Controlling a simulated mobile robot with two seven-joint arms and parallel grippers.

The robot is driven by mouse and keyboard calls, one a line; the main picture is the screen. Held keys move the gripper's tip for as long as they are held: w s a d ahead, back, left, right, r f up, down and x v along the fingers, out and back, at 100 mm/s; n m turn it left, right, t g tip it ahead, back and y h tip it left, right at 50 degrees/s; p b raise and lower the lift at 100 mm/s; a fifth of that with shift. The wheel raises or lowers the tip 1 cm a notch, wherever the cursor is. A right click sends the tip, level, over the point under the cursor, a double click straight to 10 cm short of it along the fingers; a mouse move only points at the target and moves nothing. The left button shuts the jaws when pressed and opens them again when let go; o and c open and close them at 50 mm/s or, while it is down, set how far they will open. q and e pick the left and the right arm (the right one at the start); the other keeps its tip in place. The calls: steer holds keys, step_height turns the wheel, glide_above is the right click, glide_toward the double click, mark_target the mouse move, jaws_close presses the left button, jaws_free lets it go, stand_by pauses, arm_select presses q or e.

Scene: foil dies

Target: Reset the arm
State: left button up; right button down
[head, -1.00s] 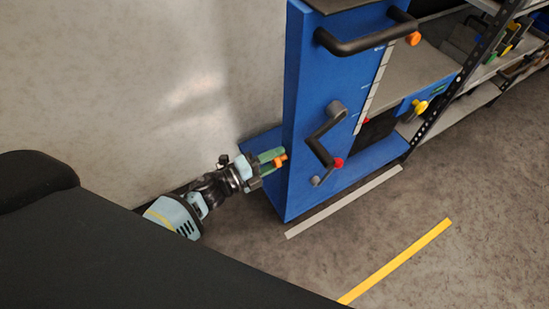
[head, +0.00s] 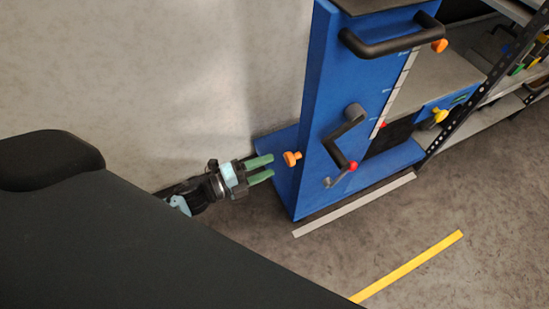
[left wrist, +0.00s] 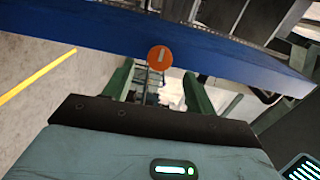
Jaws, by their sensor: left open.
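My left gripper (head: 264,168) is open and empty, with green fingers pointing right toward the side of the blue machine (head: 312,110). An orange knob (head: 292,158) sticks out from that side, a short gap beyond the fingertips. In the left wrist view the orange knob (left wrist: 160,58) shows ahead, between the two open fingers (left wrist: 160,85), against the blue panel (left wrist: 110,32). My right gripper is not in view.
Shelving (head: 500,90) stands at the right. A yellow strip (head: 408,266) marks the open floor. A pale wall (head: 200,70) is behind.

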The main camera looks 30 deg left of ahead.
arm_select(q)
steer(key=shift+s+a, duration=0.15)
steer(key=shift+s, duration=0.05)
stand_by(0.4)
steer(key=s+f+n+g+y, duration=0.3)
steer(key=s+n, duration=0.5)
steer(key=s, duration=0.4)
steer(key=s+d+f+n+g+y, duration=0.1)
steer(key=s+f+n+g+y, duration=0.15)
steer(key=s+n, duration=0.75)
steer(key=s+f+n+g+y, duration=0.35)
steer(key=s+n, duration=0.25)
steer(key=s, duration=0.8)
steer(key=w+r+t+p, duration=0.1)
steer(key=w+r+p, duration=0.2)
steer(key=r+p, duration=0.5)
steer(key=w+r+t+p, duration=0.2)
steer(key=w+r+p, duration=0.1)
steer(key=r+p, duration=0.6)
steer(key=shift+w+r+m+t+p, duration=0.2)
steer(key=shift+r+m+t+p, duration=0.1)
steer(key=shift+p, duration=0.1)
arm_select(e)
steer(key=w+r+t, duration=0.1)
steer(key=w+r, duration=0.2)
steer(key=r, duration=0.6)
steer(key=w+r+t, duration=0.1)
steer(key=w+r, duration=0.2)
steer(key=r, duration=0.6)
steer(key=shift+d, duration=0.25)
